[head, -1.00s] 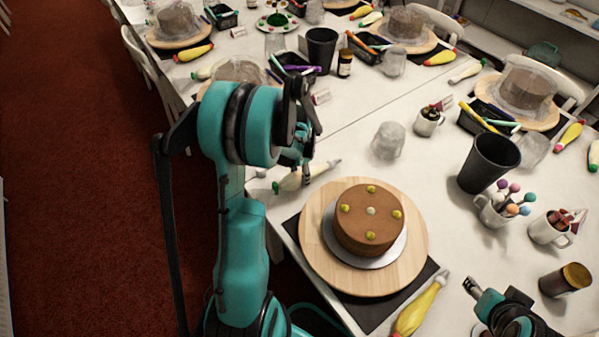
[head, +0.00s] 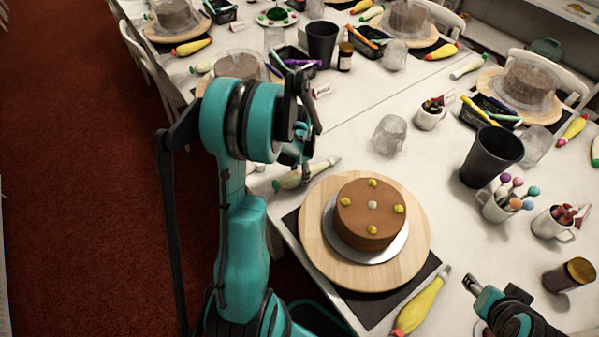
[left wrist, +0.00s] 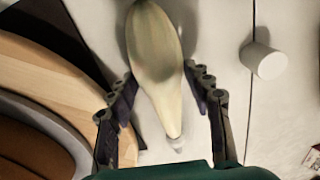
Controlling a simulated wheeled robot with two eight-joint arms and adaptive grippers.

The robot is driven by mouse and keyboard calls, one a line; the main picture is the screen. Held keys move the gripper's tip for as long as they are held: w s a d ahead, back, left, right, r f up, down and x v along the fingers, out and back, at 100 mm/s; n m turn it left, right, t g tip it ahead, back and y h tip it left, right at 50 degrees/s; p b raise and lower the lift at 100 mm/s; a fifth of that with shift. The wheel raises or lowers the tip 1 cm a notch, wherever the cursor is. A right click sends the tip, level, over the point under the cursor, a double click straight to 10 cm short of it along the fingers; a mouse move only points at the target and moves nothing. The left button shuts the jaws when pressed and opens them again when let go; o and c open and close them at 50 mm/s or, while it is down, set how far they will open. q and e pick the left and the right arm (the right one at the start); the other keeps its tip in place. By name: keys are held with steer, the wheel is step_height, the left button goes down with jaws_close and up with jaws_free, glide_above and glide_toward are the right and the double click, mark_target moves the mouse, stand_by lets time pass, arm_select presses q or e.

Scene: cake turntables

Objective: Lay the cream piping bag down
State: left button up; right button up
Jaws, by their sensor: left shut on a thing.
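The cream piping bag (head: 290,181) lies level beside the wooden turntable (head: 318,245), at the table's left edge. Its pale nozzle points up and right in the head view. My left gripper (head: 306,180) is shut on the bag. In the left wrist view, the bag (left wrist: 155,60) runs between the two fingers (left wrist: 168,105), with its nozzle toward me. It is at or very near the table top; I cannot tell whether it touches. My right gripper (head: 470,285) is at the lower right, apart from everything, its jaw state unclear.
A brown cake (head: 366,222) with yellow and white dots stands on the turntable. A yellow piping bag (head: 420,305) lies to its right. A clear upturned cup (head: 389,135) and a black tumbler (head: 490,156) stand behind. White table top is free between them.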

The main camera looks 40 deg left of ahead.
arm_select(q)
steer(key=o, duration=0.8)
step_height(320, 180, up, 12)
steer(key=s+d+r+n+t, duration=0.1)
steer(key=s+d+r+t, duration=0.1)
steer(key=d, duration=0.4)
steer(key=s+d+r+n+t, duration=0.1)
steer(key=s+d+r+t, duration=0.1)
steer(key=s+d, duration=0.3)
steer(key=s+d+r+n+t, duration=0.2)
steer(key=s+d+t, duration=0.1)
steer(key=d, duration=0.6)
steer(key=shift+s, duration=0.2)
